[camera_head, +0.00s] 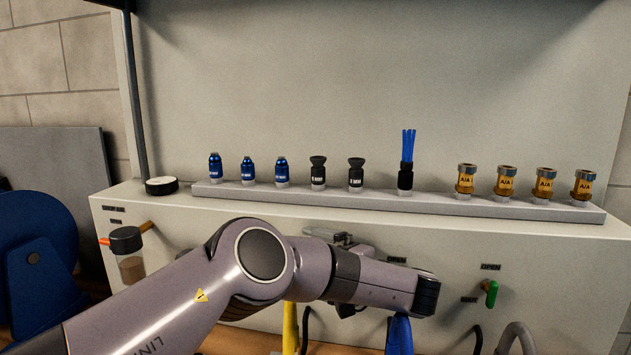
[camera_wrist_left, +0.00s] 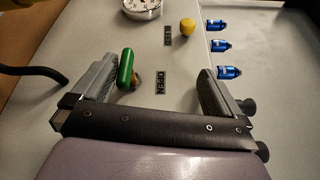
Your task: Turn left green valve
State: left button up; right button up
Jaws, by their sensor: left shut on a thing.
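The left green valve (camera_wrist_left: 126,69) stands on the pale panel beside an OPEN label in the left wrist view. In the head view my left gripper (camera_head: 345,241) is partly hidden by my arm at the panel front, and the left valve is hidden there. Another green valve (camera_head: 491,293) shows on the panel at the right, clear of me. My right gripper is not in view.
A ledge (camera_head: 440,205) above the panel bears several blue, black and brass fittings and a blue brush (camera_head: 408,152). A yellow knob (camera_wrist_left: 187,27) and a dial (camera_wrist_left: 142,7) lie beyond the valve in the wrist view.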

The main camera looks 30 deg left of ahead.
pick_arm(q)
notch_tip(320, 180, up, 17)
jog(key=n, duration=0.2)
jog(key=shift+w+a+f+n+g+y, duration=0.15)
jog(key=shift+w+a+n+g+y, duration=0.15)
jog(key=shift+a+n+y, duration=0.15)
jog(key=f+m, duration=0.1)
jog(key=f, duration=0.4)
jog(key=f+m, duration=0.1)
jog(key=f, duration=0.4)
jog(key=s+f+m, duration=0.1)
jog(key=f, duration=0.4)
jog(key=shift+d+f+m+h, duration=0.2)
jog(key=shift+f+m+h, duration=0.05)
jog(key=shift+f+h, duration=0.1)
jog(key=shift+d, duration=0.15)
jog(key=shift+c, duration=1.1)
jog(key=shift+d+p, duration=0.35)
jog(key=shift+d, duration=0.3)
jog(key=shift+c, duration=0.6)
jog(key=d, duration=0.2)
jog(key=shift+s+d, duration=0.35)
jog(key=c, duration=0.3)
jog(key=shift+s+d+f, duration=0.1)
jog(key=shift+d, duration=0.65)
jog(key=shift+s+d+f, duration=0.15)
jog(key=shift+d, duration=0.55)
jog(key=shift+s+d+f, duration=0.1)
jog(key=shift+d, duration=0.65)
jog(key=shift+c, duration=0.2)
